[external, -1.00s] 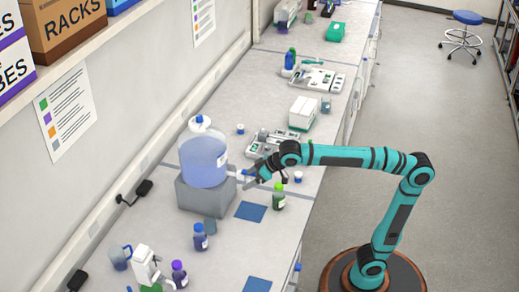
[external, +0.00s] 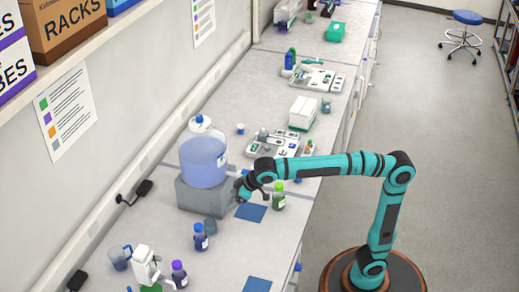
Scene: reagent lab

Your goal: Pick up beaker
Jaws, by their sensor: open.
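A small grey-blue beaker-like vessel (external: 210,226) stands on the bench behind a dark blue bottle (external: 200,240), partly hidden by it. Another small grey vessel (external: 326,105) stands farther back beside a white box; I cannot tell which is the beaker. My gripper (external: 241,196) is open and points down, low over the bench, just right of the grey block and above the blue mat's far edge. It is to the upper right of the nearer vessel and apart from it. Its fingers are small and dark, and nothing clear shows between them.
The grey block (external: 203,200) carries a big blue carboy (external: 203,160) close to my gripper's left. A green bottle (external: 278,198) stands close to its right. Blue mats (external: 250,212) lie flat. A purple-capped bottle (external: 179,273) and a jug (external: 118,258) stand nearer the front.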

